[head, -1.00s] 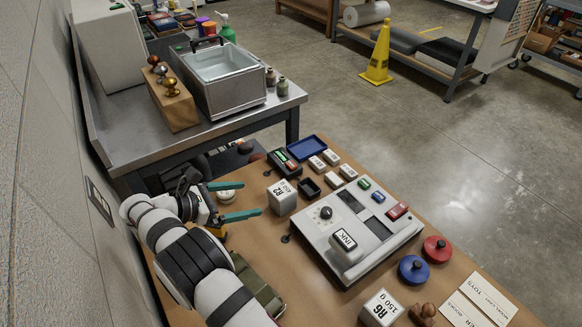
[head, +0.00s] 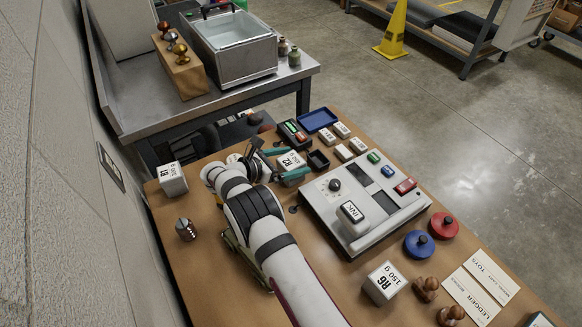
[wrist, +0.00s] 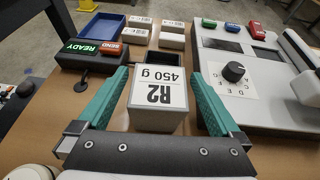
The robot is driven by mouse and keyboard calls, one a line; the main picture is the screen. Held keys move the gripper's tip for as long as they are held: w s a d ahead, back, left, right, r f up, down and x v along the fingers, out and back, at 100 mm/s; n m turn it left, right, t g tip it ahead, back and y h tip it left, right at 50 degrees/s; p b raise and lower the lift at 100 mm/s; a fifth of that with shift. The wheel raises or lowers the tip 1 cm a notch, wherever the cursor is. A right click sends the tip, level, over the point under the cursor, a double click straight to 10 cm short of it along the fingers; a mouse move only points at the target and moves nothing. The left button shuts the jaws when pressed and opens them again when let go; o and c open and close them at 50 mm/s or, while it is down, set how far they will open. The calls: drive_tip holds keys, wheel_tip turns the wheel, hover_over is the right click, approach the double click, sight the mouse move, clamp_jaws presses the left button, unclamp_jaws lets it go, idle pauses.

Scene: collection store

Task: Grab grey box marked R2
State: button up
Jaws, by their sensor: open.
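The grey box marked R2 (wrist: 157,98), labelled 450 g, stands upright on the table. In the wrist view it sits between the two teal fingers of my gripper (wrist: 158,100), with a visible gap on each side. My gripper is open around the box. In the head view the R2 box (head: 291,160) is partly covered by my gripper (head: 282,163), whose fingers lie on either side of it.
The white scale-like machine (wrist: 262,85) stands close on the right. A READY/SEND unit (wrist: 92,52), a black tray (head: 318,160) and small white boxes (head: 343,152) lie beyond. Grey boxes R6 (head: 383,283) and another (head: 172,179) stand farther off.

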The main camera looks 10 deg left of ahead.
clamp_jaws()
drive_tip(key=shift+r, duration=0.1)
idle(0.3)
drive_tip(key=shift+a+r, duration=0.1)
